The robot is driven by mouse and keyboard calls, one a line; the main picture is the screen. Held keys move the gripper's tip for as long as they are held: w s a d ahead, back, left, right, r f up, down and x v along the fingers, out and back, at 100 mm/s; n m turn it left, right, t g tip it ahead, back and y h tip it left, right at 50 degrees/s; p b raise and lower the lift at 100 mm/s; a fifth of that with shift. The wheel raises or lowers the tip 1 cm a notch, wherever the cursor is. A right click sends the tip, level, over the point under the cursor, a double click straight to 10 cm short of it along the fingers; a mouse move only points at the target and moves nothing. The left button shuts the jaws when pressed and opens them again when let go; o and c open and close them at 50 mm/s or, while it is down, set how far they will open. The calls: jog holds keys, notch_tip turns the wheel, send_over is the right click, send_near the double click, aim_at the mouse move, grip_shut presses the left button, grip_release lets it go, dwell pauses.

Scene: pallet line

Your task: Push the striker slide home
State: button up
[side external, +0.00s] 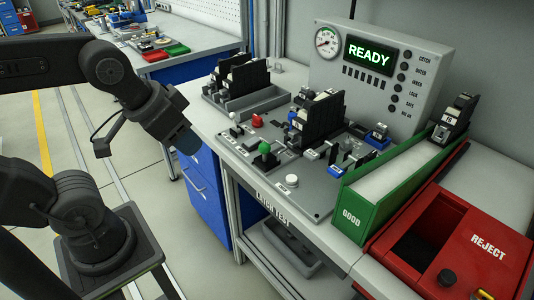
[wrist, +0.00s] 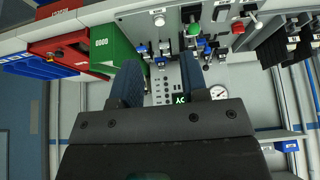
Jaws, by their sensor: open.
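The latch test station (side external: 245,160) is a grey plate with small clamps, levers and blue-based blocks. One blue-based block (side external: 336,170) sits at its right front and another (side external: 377,133) at its right back. I cannot tell which part is the striker slide. A dark latch unit (side external: 322,116) stands upright mid-plate. My gripper (side external: 188,142) hangs in the air left of the station, apart from it. In the wrist view its two blue-padded fingers (wrist: 161,82) are open with nothing held, and the station (wrist: 120,22) shows beyond them.
A green-knobbed lever (side external: 265,148), red knob (side external: 257,120) and white button (side external: 292,181) stand on the plate. Behind is a panel (side external: 425,75) reading READY. A green GOOD chute (side external: 350,212) and red REJECT bin (side external: 490,245) lie right. A rack of latch units (side external: 240,75) stands back left.

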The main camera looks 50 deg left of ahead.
jog(key=shift+w+a+n, duration=0.1)
jog(key=shift+w+n, duration=0.1)
jog(key=shift+n, duration=0.2)
jog(key=c, duration=0.3)
jog(key=shift+w+a+n, duration=0.1)
jog(key=shift+w+n, duration=0.25)
jog(key=shift+n, duration=0.35)
jog(key=shift+c, duration=0.8)
jog(key=w+a+n, duration=0.1)
jog(key=w+n, duration=0.1)
jog(key=n, duration=0.2)
jog(key=w+a+f+n, duration=0.1)
jog(key=w+n, duration=0.1)
jog(key=n, duration=0.3)
jog(key=w+a+n+g, duration=0.1)
jog(key=w+n, duration=0.1)
jog(key=n, duration=0.2)
jog(key=shift+w+f+n, duration=0.1)
jog(key=shift+f+n, duration=0.2)
grip_shut()
jog(key=w+a+f+n, duration=0.2)
jog(key=w+a+n, duration=0.1)
jog(key=n, duration=0.6)
jog(key=w+a+f+n+g, duration=0.1)
jog(key=w+a+f+n, duration=0.1)
jog(key=n, duration=0.7)
jog(key=shift+w+a+f+h, duration=0.3)
jog(key=shift+w+a+f, duration=0.1)
jog(key=shift+w+a, duration=0.55)
jog(key=shift+d, duration=0.15)
